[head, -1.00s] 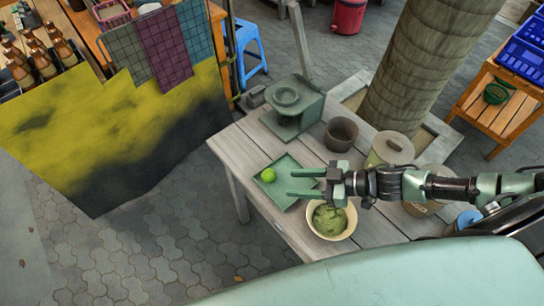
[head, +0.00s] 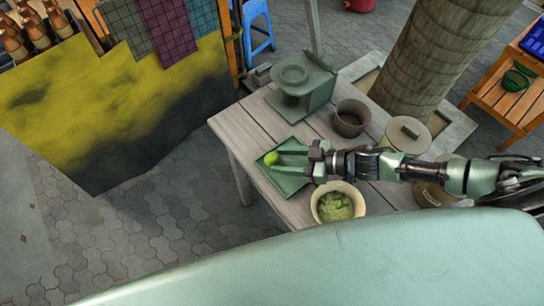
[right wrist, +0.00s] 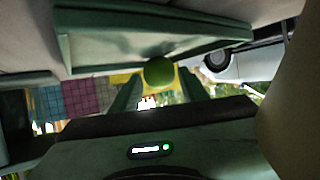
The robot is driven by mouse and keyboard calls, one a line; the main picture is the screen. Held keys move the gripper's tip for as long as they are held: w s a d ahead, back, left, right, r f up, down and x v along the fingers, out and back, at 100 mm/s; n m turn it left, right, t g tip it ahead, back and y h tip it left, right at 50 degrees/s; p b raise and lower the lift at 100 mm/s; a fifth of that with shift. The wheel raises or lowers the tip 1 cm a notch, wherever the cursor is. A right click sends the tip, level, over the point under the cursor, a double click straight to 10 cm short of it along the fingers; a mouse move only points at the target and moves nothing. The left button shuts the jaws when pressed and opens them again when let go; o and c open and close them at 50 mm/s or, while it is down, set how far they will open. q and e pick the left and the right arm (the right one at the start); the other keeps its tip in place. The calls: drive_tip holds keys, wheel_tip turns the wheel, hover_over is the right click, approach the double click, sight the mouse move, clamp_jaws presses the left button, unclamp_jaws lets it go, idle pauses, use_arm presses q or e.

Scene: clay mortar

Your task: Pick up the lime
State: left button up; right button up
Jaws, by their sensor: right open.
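The lime (head: 271,158) is a small bright green ball on a square green tray (head: 284,187) on the wooden table. My right gripper (head: 283,156) reaches in from the right, low over the tray, with its fingers open toward the lime. In the right wrist view the lime (right wrist: 159,72) shows between the two fingertips (right wrist: 156,88), against the tray (right wrist: 150,15). I cannot tell whether either finger touches it. My left gripper is in neither view.
A bowl of green mash (head: 338,204) stands just in front of my right gripper. A dark pot (head: 351,118), a lidded pot (head: 406,134) and a green press-like stand (head: 303,88) stand behind on the table (head: 238,133).

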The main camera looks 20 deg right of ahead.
drive_tip(key=shift+x, duration=0.95)
clamp_jaws()
drive_tip(key=shift+d, duration=0.1)
